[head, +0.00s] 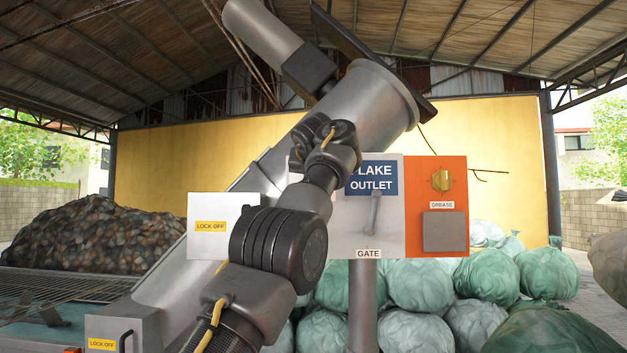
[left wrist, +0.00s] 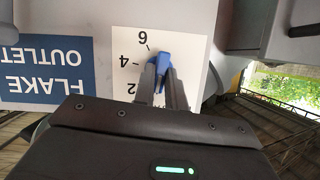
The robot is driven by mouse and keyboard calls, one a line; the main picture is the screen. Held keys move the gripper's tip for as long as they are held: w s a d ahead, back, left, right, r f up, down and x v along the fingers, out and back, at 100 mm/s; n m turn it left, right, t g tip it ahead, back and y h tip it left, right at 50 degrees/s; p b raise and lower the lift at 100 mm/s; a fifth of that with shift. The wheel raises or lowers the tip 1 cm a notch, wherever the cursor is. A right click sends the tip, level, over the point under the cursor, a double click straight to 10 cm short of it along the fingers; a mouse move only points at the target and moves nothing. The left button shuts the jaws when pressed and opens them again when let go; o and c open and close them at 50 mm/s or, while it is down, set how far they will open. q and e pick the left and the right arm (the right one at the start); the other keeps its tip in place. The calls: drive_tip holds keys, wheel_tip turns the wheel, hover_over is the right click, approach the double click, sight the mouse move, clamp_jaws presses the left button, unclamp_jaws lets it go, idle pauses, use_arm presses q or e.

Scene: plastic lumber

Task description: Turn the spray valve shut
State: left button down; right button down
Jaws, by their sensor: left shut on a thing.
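A blue valve handle (left wrist: 164,67) shows in the left wrist view, in front of a white plate (left wrist: 118,42) with the numbers 2, 4 and 6, seen upside down. My left gripper (left wrist: 162,86) is shut on this handle, with its two dark fingers on either side of it. The handle points up and slightly to the right in that view, near the 6. No label naming the spray valve can be read. In the head view my own arm hides the handle and the gripper. My right gripper is in neither view.
A LOCK OFF panel (head: 199,244) stands left. A large metal tube (head: 357,107) slants behind. Green sacks (head: 420,284) are piled behind the panels.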

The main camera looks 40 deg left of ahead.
use_arm(q)
drive_tip(key=shift+f+n+h, duration=0.25)
drive_tip(key=shift+n+h, duration=0.05)
drive_tip(key=shift+n, duration=0.1)
idle(0.3)
drive_tip(key=c, duration=1.4)
unclamp_jaws()
drive_tip(key=shift+c, duration=0.2)
drive_tip(key=shift+r, duration=0.15)
drive_tip(key=b+v, duration=0.4)
drive_tip(key=v, duration=0.6)
drive_tip(key=shift+s, duration=0.35)
